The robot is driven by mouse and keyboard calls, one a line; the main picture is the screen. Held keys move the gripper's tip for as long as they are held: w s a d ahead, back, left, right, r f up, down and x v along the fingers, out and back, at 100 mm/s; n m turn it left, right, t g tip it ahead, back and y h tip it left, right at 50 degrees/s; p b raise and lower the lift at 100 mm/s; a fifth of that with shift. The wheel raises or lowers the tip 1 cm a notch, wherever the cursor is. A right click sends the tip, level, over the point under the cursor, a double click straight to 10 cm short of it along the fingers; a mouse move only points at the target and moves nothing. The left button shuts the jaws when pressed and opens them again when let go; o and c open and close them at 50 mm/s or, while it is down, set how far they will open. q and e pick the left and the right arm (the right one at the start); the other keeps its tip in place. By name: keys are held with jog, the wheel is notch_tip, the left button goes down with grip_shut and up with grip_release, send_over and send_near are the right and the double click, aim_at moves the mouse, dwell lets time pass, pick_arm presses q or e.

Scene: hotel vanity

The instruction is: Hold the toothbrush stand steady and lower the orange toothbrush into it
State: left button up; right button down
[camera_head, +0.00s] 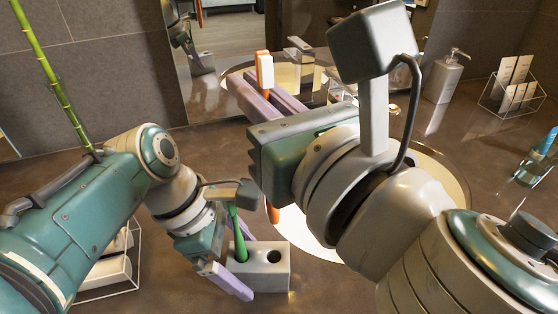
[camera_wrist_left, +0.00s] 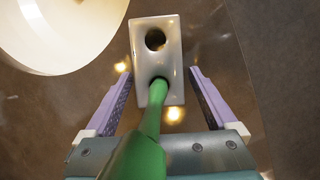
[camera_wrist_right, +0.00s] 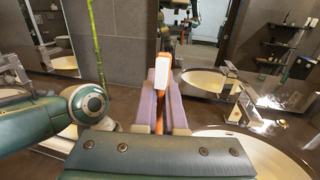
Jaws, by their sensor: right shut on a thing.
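The toothbrush stand (camera_head: 270,279) is a pale grey block on the counter. A green toothbrush (camera_head: 238,235) stands in one of its holes; the other hole is empty. In the left wrist view, my left gripper (camera_wrist_left: 160,72) is open with a finger along each side of the stand (camera_wrist_left: 171,92). Small gaps show between the fingers and the block. My right gripper (camera_head: 252,82) is shut on the orange toothbrush (camera_head: 265,70), held roughly upright above the counter, with its white bristles up. Its handle's lower part shows below my right gripper; the lower tip is partly hidden.
A round sink (camera_head: 307,232) lies behind and right of the stand, partly hidden by my right arm. A white wire rack (camera_head: 128,266) stands left. A soap dispenser (camera_head: 446,77), a card holder (camera_head: 511,94) and a glass (camera_head: 535,166) stand at right. A mirror is behind.

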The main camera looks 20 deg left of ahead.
pick_arm(q)
grip_shut()
jog(key=shift+o, duration=0.8)
grip_release()
jog(key=v, duration=1.2)
